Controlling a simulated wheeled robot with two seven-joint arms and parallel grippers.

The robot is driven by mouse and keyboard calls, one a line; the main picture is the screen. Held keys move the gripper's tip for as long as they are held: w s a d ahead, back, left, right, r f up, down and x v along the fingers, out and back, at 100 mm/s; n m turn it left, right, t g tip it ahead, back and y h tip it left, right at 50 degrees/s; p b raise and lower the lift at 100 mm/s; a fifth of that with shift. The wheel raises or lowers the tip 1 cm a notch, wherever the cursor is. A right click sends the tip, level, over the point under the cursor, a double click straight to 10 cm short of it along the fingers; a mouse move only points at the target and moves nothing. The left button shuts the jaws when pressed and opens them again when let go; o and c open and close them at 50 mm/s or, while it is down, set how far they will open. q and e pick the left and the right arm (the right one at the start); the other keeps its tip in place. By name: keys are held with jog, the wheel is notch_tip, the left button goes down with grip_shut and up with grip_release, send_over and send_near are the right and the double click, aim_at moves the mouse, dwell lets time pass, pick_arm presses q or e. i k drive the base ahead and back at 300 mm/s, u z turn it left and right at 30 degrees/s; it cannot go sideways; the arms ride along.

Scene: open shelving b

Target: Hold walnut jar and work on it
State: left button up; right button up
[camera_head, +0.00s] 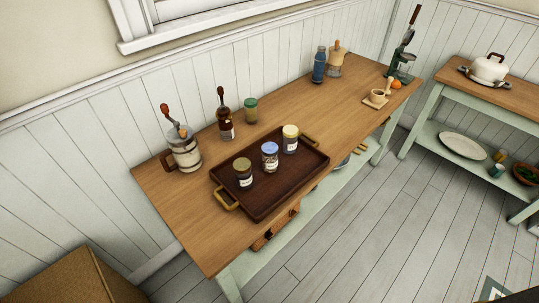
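Three labelled glass jars stand upright on a dark brown tray (262,204) with brass handles, on the wooden counter. The left jar (243,174) has an olive-brown lid, the middle jar (270,158) a blue lid, and the right jar (290,140) a cream-yellow lid. The labels are too small to read, so I cannot tell which one is the walnut jar. A green-lidded jar (251,110) stands behind the tray. Neither of my grippers shows in this view.
A hand-crank grinder (185,150) and a dark bottle-shaped mill (225,122) stand at the counter's left rear. A blue bottle (319,66), a wooden cup (379,95) and an orange (396,85) are farther right. Bare counter (345,115) lies right of the tray. A cardboard box (75,280) is lower left.

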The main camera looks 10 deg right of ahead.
aim_at(270, 164)
jog(key=u, duration=3.6)
jog(key=k, duration=2.6)
jog(key=z, duration=1.8)
